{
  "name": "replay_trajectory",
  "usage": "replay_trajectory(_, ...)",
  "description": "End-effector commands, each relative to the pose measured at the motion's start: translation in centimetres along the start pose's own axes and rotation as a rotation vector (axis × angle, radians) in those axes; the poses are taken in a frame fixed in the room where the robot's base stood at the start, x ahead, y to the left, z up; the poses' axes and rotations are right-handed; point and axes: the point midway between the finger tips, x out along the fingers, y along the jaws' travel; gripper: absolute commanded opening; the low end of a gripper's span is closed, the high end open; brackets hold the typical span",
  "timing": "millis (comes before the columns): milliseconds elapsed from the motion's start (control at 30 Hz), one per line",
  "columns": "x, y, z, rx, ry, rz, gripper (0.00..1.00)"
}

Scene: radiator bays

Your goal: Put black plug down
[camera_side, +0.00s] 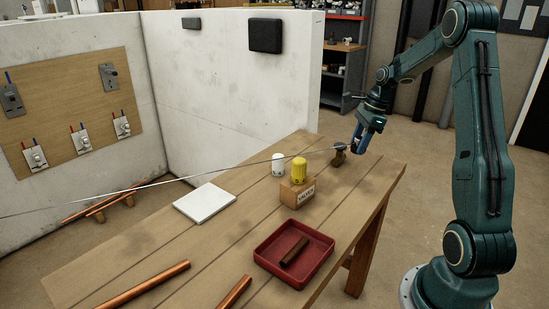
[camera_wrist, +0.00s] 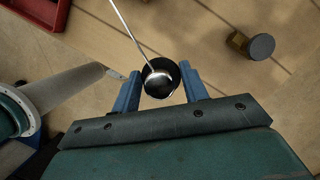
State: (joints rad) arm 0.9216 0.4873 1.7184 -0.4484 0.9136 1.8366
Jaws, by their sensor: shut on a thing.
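My gripper (camera_side: 360,137) is above the far right end of the wooden table (camera_side: 130,245). In the wrist view its two blue fingers (camera_wrist: 161,88) stand either side of a round black thing, which looks like the black plug (camera_wrist: 174,70), and are shut on it. A shiny metal ball and a long thin metal rod (camera_wrist: 128,30) show in front of it; I cannot tell whether they are joined to it. In the side view the rod reaches far left. A brassy piece with a dark cap (camera_wrist: 261,46) stands on the table, apart from the fingers.
A yellow-capped piece (camera_side: 299,169) sits on a labelled wooden block (camera_side: 297,193), beside a white cap (camera_side: 278,164). A red tray (camera_side: 262,262) holds a brown bar. A white tile (camera_side: 204,203) and copper pipes (camera_side: 145,286) lie on the table. White walls stand behind.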

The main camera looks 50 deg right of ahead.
Motion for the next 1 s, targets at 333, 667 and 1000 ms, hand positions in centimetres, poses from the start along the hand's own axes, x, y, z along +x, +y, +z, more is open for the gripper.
replay_trajectory(333,6.5,0.1,-1.8,0.0,0.0,0.004,0.21)
replay_trajectory(667,10.3,0.0,-2.8,0.0,0.0,0.0,0.21)
replay_trajectory(1000,11.2,0.0,-3.1,0.0,0.0,0.001,0.21)
